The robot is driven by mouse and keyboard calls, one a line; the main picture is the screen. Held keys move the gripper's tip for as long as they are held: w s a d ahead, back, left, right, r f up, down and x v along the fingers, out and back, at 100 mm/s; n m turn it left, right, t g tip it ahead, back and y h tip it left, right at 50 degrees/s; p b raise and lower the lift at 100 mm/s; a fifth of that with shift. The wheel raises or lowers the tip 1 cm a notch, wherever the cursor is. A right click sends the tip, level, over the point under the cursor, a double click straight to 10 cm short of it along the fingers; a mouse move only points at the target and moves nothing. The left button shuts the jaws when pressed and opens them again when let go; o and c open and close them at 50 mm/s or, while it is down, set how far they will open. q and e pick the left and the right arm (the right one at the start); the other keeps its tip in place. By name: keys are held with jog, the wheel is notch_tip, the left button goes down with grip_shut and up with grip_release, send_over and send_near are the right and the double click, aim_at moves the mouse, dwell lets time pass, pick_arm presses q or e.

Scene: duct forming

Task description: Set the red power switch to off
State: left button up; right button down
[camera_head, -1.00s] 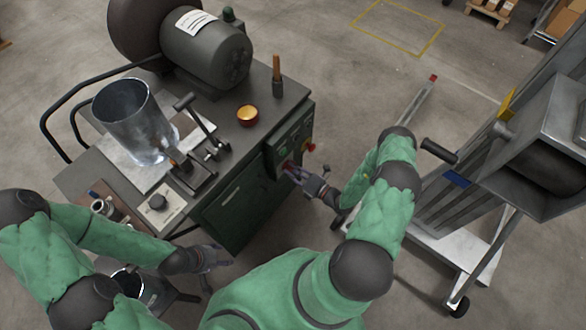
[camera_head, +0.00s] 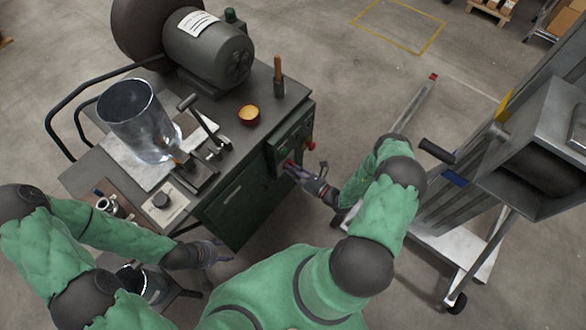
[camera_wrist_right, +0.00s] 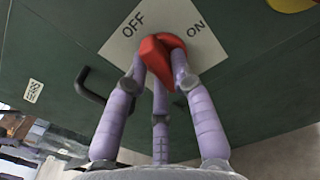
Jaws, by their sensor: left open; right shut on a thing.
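The red power switch (camera_wrist_right: 158,60) is a red knob on a white plate (camera_wrist_right: 120,45) marked OFF and ON, in the right wrist view. The plate is on the dark green cabinet front. My right gripper (camera_wrist_right: 160,75) has its purple fingers around the knob and is shut on it. The knob's narrow end points down between the fingers; a finger covers part of its right side. In the head view my right gripper (camera_head: 292,168) is at the cabinet's control panel and mostly hides the switch. My left gripper (camera_head: 222,254) is open and empty, low beside the cabinet.
A red button (camera_head: 310,146) sits near the panel. A wheeled lift (camera_head: 470,220) stands at right.

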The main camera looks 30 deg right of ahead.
jog(key=shift+n, duration=1)
jog(key=shift+f, duration=0.1)
jog(key=c, duration=1)
grip_release()
jog(key=shift+c, duration=0.2)
jog(key=shift+s, duration=0.1)
jog(key=v, duration=1.1)
jog(key=shift+s+d, duration=0.2)
jog(key=shift+s, duration=0.15)
